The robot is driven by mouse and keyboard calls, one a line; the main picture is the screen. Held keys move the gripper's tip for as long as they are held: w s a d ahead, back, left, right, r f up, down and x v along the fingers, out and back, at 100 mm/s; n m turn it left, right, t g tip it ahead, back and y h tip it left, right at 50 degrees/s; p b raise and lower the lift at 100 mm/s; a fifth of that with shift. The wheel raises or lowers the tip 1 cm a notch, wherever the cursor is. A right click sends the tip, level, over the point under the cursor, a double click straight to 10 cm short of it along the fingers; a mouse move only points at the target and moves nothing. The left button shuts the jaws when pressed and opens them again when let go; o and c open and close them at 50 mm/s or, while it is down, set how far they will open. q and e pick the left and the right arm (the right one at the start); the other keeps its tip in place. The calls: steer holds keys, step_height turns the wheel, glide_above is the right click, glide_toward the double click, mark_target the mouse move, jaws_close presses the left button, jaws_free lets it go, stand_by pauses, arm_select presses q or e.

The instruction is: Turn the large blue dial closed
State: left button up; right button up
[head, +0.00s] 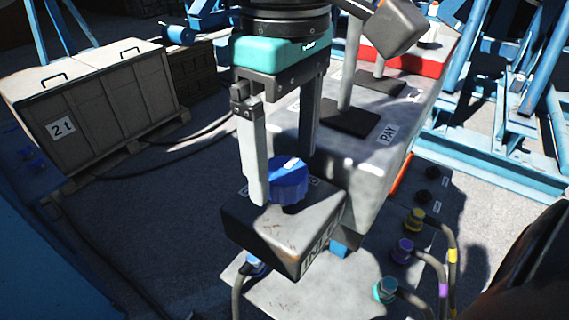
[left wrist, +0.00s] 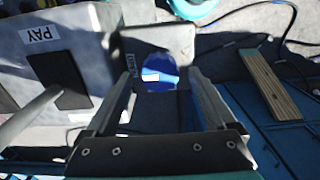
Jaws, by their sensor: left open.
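The large blue dial (head: 289,179) sits on top of a grey box (head: 265,235) in the middle of the head view. A white mark shows on its top. My left gripper (head: 284,172) points down over the box, with one finger in front of the dial at its left and the other behind it. In the left wrist view the dial (left wrist: 158,73) lies between and just beyond the two open fingertips (left wrist: 164,78). I cannot tell whether either finger touches it. My right gripper is not in view.
A lever console labelled PAY (head: 387,133) stands right behind the dial box. Coloured cable connectors (head: 403,250) rise from a plate at lower right. Blue steel framework (head: 510,130) fills the right back.

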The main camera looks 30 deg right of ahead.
arm_select(q)
steer(key=shift+f, duration=0.6)
steer(key=c, duration=1.4)
steer(key=shift+o, duration=0.2)
